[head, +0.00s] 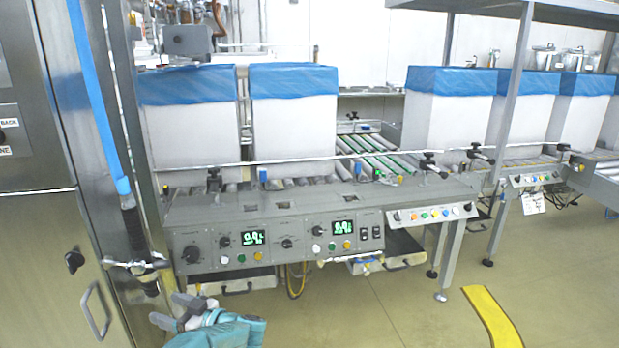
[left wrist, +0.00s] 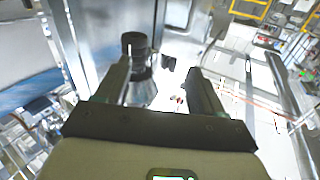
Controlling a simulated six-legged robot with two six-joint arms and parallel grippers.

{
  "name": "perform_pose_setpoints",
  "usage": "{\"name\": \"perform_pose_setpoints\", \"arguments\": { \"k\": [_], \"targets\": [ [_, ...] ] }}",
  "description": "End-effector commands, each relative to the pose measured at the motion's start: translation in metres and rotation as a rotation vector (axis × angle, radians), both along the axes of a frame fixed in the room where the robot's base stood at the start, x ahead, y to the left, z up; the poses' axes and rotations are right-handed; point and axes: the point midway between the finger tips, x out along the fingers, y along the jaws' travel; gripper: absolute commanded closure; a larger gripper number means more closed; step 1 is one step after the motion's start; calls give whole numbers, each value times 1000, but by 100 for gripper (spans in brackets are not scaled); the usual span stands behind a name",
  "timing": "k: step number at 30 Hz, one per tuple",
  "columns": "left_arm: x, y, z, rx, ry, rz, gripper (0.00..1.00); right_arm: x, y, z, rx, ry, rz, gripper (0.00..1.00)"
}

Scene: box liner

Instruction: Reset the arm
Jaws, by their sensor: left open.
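My left gripper (head: 166,309) is low at the left of the head view, in front of the machine and beside the steel cabinet. Its two grey fingers are apart and hold nothing. The teal wrist part lies behind them to the right. In the left wrist view the fingers of the left gripper (left wrist: 162,74) stand wide apart. A dark cylindrical part (left wrist: 136,47) shows beyond the left finger; whether it touches is unclear. My right gripper is in neither view.
The control panel (head: 280,243) with green displays is just right of my gripper. A steel cabinet (head: 40,240) with a handle is at left. Blue-lined white boxes (head: 292,120) stand on the roller conveyor. The floor (head: 395,315) in front is open, with a yellow strip (head: 492,315).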

Motion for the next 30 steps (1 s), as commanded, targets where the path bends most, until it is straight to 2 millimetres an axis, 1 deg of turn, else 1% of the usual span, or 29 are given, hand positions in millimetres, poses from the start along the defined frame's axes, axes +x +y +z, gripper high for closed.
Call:
{"name": "perform_pose_setpoints", "arguments": {
  "k": [1, 2, 4, 5, 6, 8, 9, 11, 12, 14, 15, 17, 18, 20, 21, 23, 24, 28, 29, 30],
  "targets": [
    [-4, 7, -12, 16, 62, -48, 32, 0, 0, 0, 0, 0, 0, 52],
    [-5, 10, -20, 22, 96, -89, 32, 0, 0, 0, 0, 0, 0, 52],
    [-6, 10, -45, 13, 168, -214, 32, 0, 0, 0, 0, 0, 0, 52],
    [-7, 8, -58, -1, 199, -277, 32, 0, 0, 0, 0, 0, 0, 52],
    [-11, 2, -76, -32, 240, -367, 32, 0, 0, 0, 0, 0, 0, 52],
    [-21, -13, -111, -106, 309, -518, 32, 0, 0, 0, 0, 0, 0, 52],
    [-34, -29, -135, -177, 359, -624, 32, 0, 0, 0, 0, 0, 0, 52],
    [-60, -57, -170, -302, 433, -768, 32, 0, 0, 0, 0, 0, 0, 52],
    [-80, -76, -190, -389, 481, -849, 32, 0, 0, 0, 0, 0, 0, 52],
    [-114, -104, -214, -525, 551, -950, 32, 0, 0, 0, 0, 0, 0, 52],
    [-138, -122, -227, -614, 597, -1005, 32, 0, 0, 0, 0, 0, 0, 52],
    [-174, -147, -241, -739, 664, -1070, 32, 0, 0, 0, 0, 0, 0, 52],
    [-197, -161, -247, -814, 706, -1104, 32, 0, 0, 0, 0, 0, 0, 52],
    [-228, -180, -254, -917, 764, -1140, 32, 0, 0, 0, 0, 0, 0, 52],
    [-248, -191, -256, -981, 802, -1159, 32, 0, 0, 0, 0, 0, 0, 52],
    [-277, -205, -259, -1073, 858, -1176, 32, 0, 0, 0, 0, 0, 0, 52],
    [-295, -213, -259, -1131, 894, -1182, 32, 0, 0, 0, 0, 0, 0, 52],
    [-351, -235, -257, -1335, 1010, -1162, 32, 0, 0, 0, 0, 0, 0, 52],
    [-359, -238, -257, -1395, 1025, -1124, 32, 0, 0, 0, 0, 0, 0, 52],
    [-360, -238, -246, -1431, 1004, -1075, 32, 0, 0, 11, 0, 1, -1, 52]
  ]
}}
